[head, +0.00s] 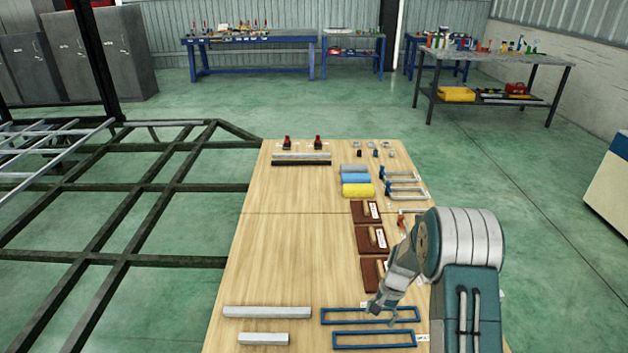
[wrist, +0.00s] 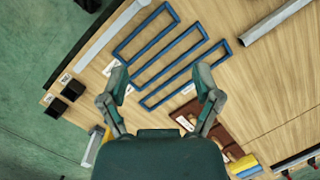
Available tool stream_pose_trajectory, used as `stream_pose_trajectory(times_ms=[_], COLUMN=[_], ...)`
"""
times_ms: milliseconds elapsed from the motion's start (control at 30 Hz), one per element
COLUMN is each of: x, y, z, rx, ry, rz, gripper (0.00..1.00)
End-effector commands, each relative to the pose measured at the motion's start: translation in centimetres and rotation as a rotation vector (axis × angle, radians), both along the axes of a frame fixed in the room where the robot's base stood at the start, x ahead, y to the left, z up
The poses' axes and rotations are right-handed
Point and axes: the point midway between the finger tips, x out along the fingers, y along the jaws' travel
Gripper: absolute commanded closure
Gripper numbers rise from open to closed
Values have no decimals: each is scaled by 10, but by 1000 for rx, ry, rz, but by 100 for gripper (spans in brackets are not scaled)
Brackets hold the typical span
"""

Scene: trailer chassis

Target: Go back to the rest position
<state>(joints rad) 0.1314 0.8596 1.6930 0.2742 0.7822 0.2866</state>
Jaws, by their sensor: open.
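My gripper (head: 378,305) is above the right side of the wooden table (head: 270,255), near the blue rectangular frames (head: 370,316). In the wrist view my gripper (wrist: 162,80) has its two fingers spread wide apart with nothing between them. The blue frames (wrist: 147,33) lie flat on the table beyond the fingertips. My arm hides part of the table's right edge in the head view.
Grey bars (head: 267,312) lie at the table's near left. Brown boards with handles (head: 372,240), coloured rolls (head: 356,179) and clamps (head: 403,182) line the right side. A dark trailer chassis (head: 130,200) stands left. The table's middle is clear.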

Motion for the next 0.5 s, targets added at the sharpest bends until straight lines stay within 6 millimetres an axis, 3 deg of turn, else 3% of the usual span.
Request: stream_pose_trajectory(times_ms=[33,100,267,500], x=[1,-2,-12,-42], y=[1,3,8,15], z=[24,52,112,192], rx=[-6,-14,-36,-75], ry=[-29,-60,-134,-241], rz=[20,51,117,212], gripper=[18,18,18,18])
